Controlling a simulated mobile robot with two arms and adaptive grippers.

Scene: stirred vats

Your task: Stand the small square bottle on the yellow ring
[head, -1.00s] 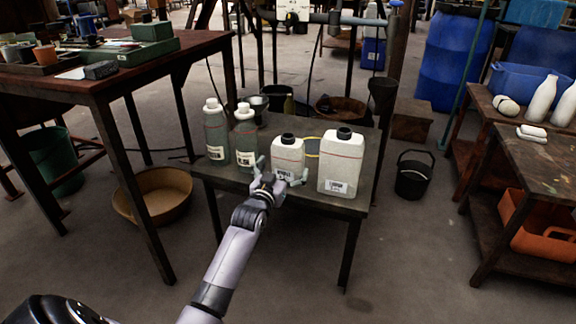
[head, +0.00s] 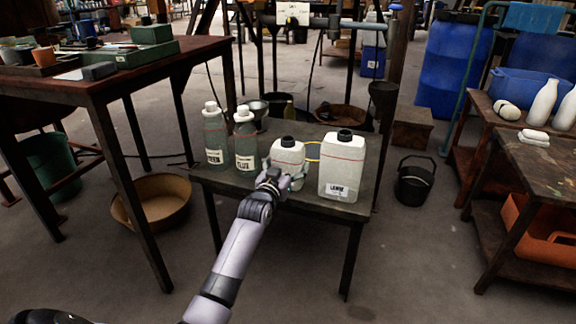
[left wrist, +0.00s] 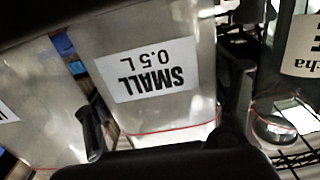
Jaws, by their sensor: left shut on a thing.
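The small square bottle (head: 288,153) is white with a black cap and a thin red line. It stands upright near the front of the low dark table, between the green bottles and a larger white bottle. My left gripper (head: 283,180) is shut on it from the front, a finger on each side. In the left wrist view its label reads "SMALL 0.5 L" upside down (left wrist: 150,70). The yellow ring (head: 313,152) lies flat behind it, to the right; the two white bottles partly hide it. My right gripper is not in view.
The larger white bottle (head: 342,166) stands close on the right. Two green bottles (head: 215,135) (head: 246,142) stand on the left. The table's (head: 312,197) front edge is close.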

